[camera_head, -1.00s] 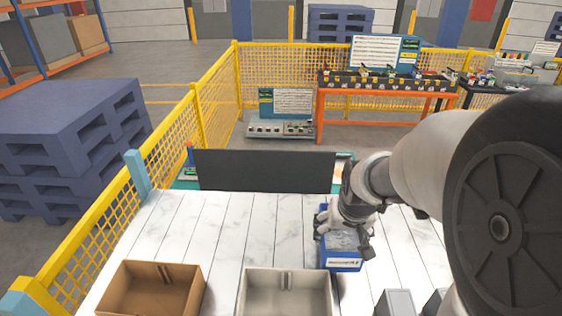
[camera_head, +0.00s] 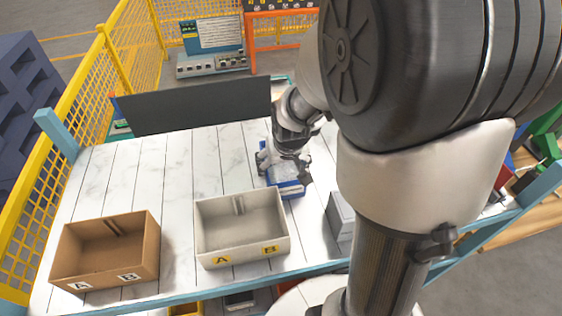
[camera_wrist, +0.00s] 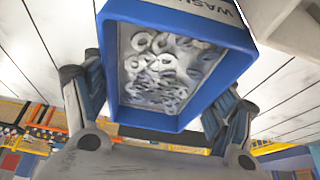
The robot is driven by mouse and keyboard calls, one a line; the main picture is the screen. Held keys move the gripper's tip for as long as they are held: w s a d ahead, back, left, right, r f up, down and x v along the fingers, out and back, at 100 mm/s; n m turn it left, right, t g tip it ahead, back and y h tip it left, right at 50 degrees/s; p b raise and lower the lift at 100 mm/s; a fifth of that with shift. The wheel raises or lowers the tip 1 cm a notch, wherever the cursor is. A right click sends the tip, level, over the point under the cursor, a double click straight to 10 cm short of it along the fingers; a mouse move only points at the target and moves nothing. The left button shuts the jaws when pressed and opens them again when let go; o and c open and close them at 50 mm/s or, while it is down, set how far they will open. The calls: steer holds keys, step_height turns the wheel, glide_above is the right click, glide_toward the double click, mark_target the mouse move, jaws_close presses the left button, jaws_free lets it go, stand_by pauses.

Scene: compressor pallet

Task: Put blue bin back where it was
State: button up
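The blue bin (camera_head: 292,191) is on or just above the white plank table, right of the grey-white box. In the wrist view the blue bin (camera_wrist: 225,30) fills the upper middle. It holds many grey washers (camera_wrist: 160,65) and has a white label beginning "WASH". My gripper (camera_head: 284,167) is over the bin, with one finger on each side. In the wrist view the finger pads of my gripper (camera_wrist: 155,108) lie against the bin's two side walls. Whether the bin's bottom touches the table is hidden.
A brown box (camera_head: 107,252) and a grey-white box (camera_head: 242,229), both labelled A and B, stand along the table's front. A grey bin (camera_head: 340,217) is right of the blue bin. A dark panel (camera_head: 195,104) lines the back edge. The left tabletop is clear.

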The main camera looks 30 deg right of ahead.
steer(key=o, duration=0.4)
steer(key=shift+r, duration=0.1)
